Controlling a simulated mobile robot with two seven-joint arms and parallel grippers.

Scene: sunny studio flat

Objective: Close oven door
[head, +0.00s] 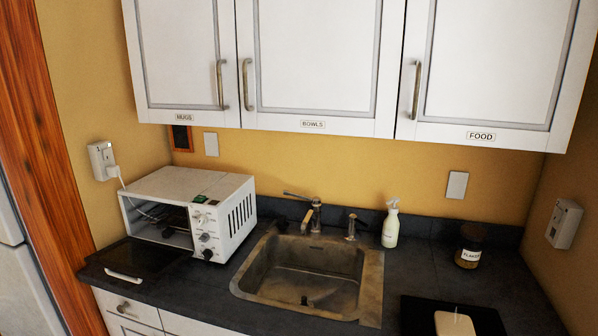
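A small white toaster oven (212,187) stands on the dark counter at the left, close to the wall. Its knobs are on the right part of its front. Its dark oven door (148,258) is folded down flat in front of it, level with the counter top. The door's white handle (123,276) lies at the counter's front edge. The oven cavity (158,215) is open, and a wire rack shows inside. Neither of my grippers shows in the head view.
A sink (305,270) with a faucet (311,215) is right of the oven. A spray bottle (391,226), a jar (469,246) and a black board (420,312) with a pale block (454,323) are further right. White cupboards (310,60) hang above. A wooden panel (42,140) borders the counter's left.

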